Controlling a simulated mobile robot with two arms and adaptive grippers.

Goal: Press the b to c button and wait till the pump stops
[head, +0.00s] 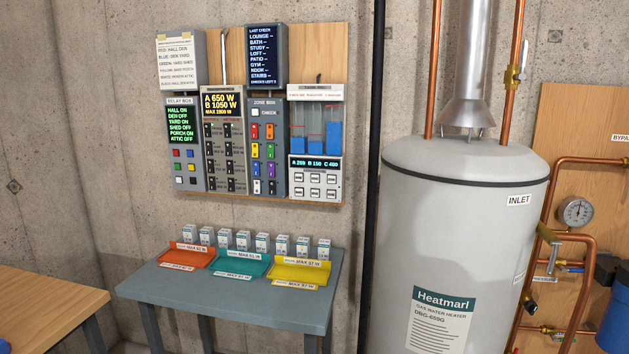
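The tank panel (340,165) hangs at the right end of the wall board. It has three clear tanks with blue liquid; the left tank (299,145) and middle tank (315,146) are low, and the right tank (333,136) is fuller. The display (315,163) below seems to read A 205, B 150, C 400. Under it are two rows of small pale buttons (315,178). Their labels are too small to read, so I cannot tell which is b to c. Whether the pump runs does not show. Neither of my grippers is in view.
Left of the panel hang a zone box (266,106), a meter panel (222,105) and a relay box (181,110). Below stands a grey table (150,284) with coloured trays and small boxes. A water heater (460,220) stands right, a wooden table (40,305) left.

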